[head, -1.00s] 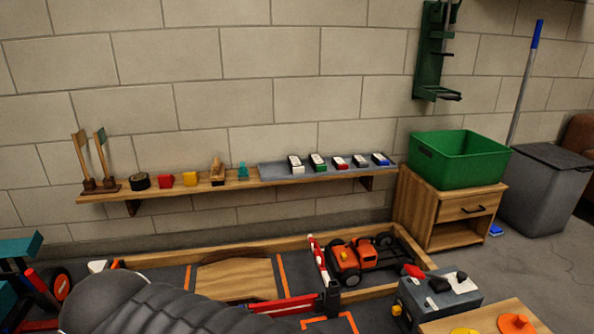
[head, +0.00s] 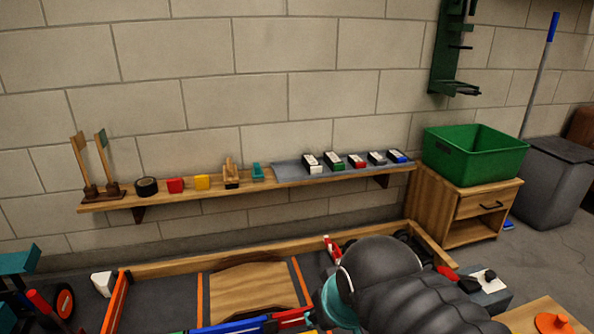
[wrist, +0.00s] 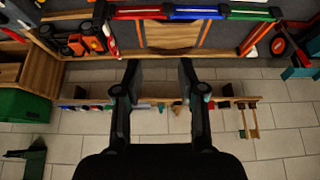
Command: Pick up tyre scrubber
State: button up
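What looks like the tyre scrubber is a wooden-handled brush with a dark underside (head: 231,174), standing on the wall shelf (head: 320,177) between a yellow block and a small teal item. In the wrist view, which is upside down, a small brownish shape that may be the scrubber (wrist: 174,108) shows on the shelf beyond the fingers. My gripper (wrist: 158,72) is open, with its two fingers wide apart and nothing between them. It is apart from the shelf. In the head view my arm fills the lower right and the fingers are not seen.
Beside the scrubber are the yellow block (head: 202,182), teal item (head: 257,172), red block (head: 175,185) and black tape roll (head: 147,187). Several small boxes lie on a grey mat to the right. A green bin (head: 474,158) stands on a wooden cabinet. A wood-framed track lies below.

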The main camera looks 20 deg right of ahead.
aim_at(258, 176)
jog(key=i, duration=1.2)
jog(key=z, duration=0.1)
